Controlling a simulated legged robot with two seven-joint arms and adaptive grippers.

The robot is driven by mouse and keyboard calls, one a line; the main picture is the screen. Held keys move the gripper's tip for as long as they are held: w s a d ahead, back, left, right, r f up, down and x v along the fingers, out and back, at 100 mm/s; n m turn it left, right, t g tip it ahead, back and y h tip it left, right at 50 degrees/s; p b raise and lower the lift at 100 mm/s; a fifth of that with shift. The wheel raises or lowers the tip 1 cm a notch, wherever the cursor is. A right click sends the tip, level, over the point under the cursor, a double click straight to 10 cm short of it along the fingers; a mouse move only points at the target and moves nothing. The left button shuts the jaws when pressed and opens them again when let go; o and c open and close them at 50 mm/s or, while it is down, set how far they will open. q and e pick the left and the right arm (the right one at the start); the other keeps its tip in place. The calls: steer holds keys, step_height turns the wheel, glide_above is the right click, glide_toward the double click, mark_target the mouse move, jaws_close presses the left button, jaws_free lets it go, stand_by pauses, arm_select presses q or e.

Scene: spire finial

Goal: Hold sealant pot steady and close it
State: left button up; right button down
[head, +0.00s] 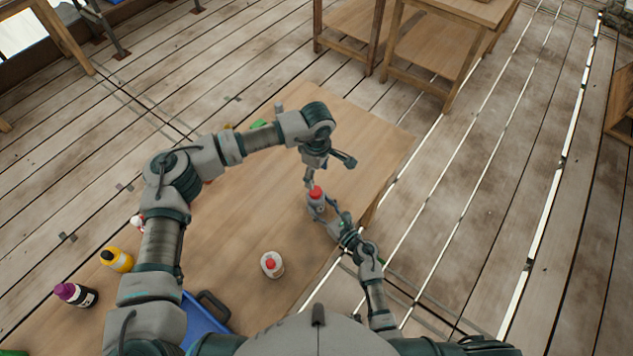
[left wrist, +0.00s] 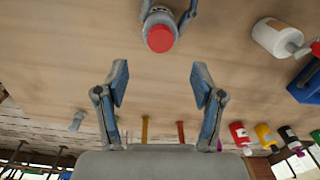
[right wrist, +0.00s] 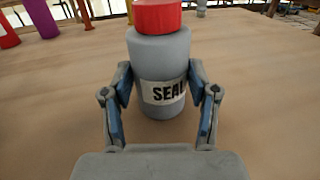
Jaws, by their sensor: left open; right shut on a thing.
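The sealant pot (head: 317,201) is grey with a red lid and stands upright near the table's right edge. In the right wrist view, the pot (right wrist: 160,60) shows part of its label, and the red lid (right wrist: 157,16) sits on its top. I cannot tell how tightly the lid is seated. My right gripper (right wrist: 160,100) is shut on the pot's body, one finger on each side. My left gripper (head: 327,171) is open and empty, above the pot. In the left wrist view, the red lid (left wrist: 160,38) lies beyond the open left fingers (left wrist: 159,84), not between them.
A white bottle with a red cap (head: 272,265) stands nearer me on the table (head: 240,220). A blue tray (head: 203,322) is at the near edge. A yellow bottle (head: 117,260) and a dark purple-capped bottle (head: 76,294) stand at the left. The table around the pot is clear.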

arm_select(q)
steer(key=shift+r, duration=1.3)
arm_select(e)
steer(key=shift+c, duration=1.2)
jaws_free()
steer(key=v, duration=1.2)
